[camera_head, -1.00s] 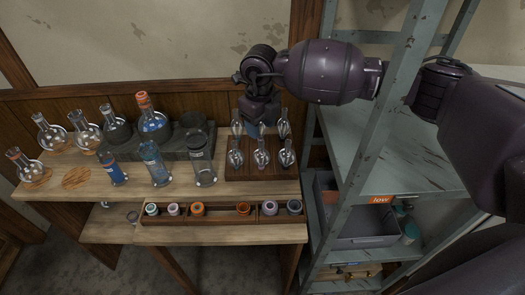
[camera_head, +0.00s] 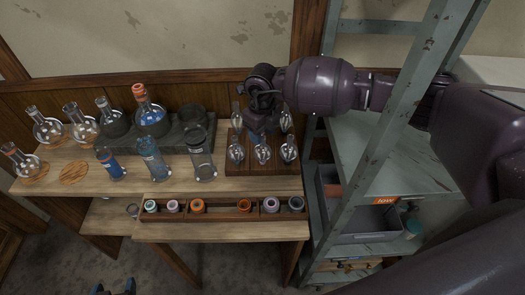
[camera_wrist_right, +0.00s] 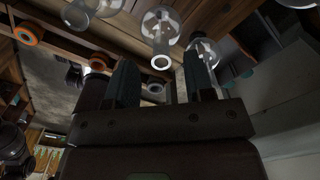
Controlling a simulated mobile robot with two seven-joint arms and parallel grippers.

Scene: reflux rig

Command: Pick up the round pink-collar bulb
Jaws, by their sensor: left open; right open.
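Several clear glass bulbs stand in a dark wooden rack (camera_head: 240,168) at the right of the bench; a front one (camera_head: 262,153) also shows in the right wrist view (camera_wrist_right: 160,24). I cannot make out a pink collar on any of them. Several round flasks stand at the left, one of them at the back (camera_head: 82,128). My right gripper (camera_head: 262,128) is above the rack among the bulbs; in the wrist view its two fingers (camera_wrist_right: 162,80) are apart, with nothing clearly held. My left gripper (camera_head: 113,290) shows only its tips at the bottom edge, apart and empty.
A low tray (camera_head: 220,210) along the bench front holds several coloured rings, one pinkish (camera_head: 172,206). Blue-liquid vessels (camera_head: 152,160) stand mid-bench. A metal shelf post (camera_head: 385,125) rises right of the rack, with a grey bin (camera_head: 370,222) below.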

